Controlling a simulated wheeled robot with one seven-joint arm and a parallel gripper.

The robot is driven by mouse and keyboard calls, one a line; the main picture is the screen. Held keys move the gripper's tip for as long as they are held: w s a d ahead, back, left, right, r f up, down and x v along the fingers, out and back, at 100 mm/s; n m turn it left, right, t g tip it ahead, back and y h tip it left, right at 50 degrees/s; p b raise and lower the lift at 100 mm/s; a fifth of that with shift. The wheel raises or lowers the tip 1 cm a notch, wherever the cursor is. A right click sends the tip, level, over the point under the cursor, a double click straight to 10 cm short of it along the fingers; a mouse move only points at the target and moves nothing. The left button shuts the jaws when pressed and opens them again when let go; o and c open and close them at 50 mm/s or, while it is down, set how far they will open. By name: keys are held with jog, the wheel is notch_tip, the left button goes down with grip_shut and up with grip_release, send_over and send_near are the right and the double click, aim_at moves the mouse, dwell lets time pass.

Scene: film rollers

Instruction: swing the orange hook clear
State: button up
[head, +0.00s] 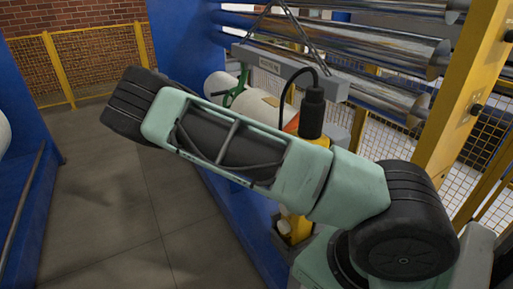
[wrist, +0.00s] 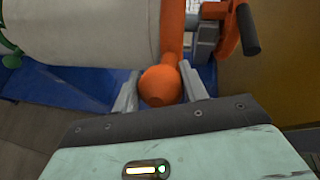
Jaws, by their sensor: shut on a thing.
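In the wrist view, my gripper (wrist: 160,92) is shut on a round orange knob (wrist: 159,86), one grey finger on each side of it. The knob joins an orange shaft that runs up beside the end of a pale roll (wrist: 85,30); I take this orange piece as the orange hook (wrist: 171,35). How it meets the roll is not clear. In the head view, the pale roll (head: 254,106) lies behind my arm, with a bit of orange (head: 292,124) at its right end. My gripper is hidden there.
A green hook-like part (head: 237,90) is at the roll's left end. A grey beam (head: 290,72) hangs above the roll from thin rods. Blue frames and a yellow post (head: 465,95) flank the area.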

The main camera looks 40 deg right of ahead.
jog(key=shift+w+a+r, duration=0.1)
jog(key=shift+w+r, duration=0.05)
jog(key=shift+r, duration=0.15)
jog(key=o, duration=1.4)
jog(key=shift+a, duration=0.1)
jog(key=shift+c, duration=0.2)
jog(key=b+v, duration=0.5)
jog(key=v, duration=1.2)
jog(key=shift+a, duration=0.1)
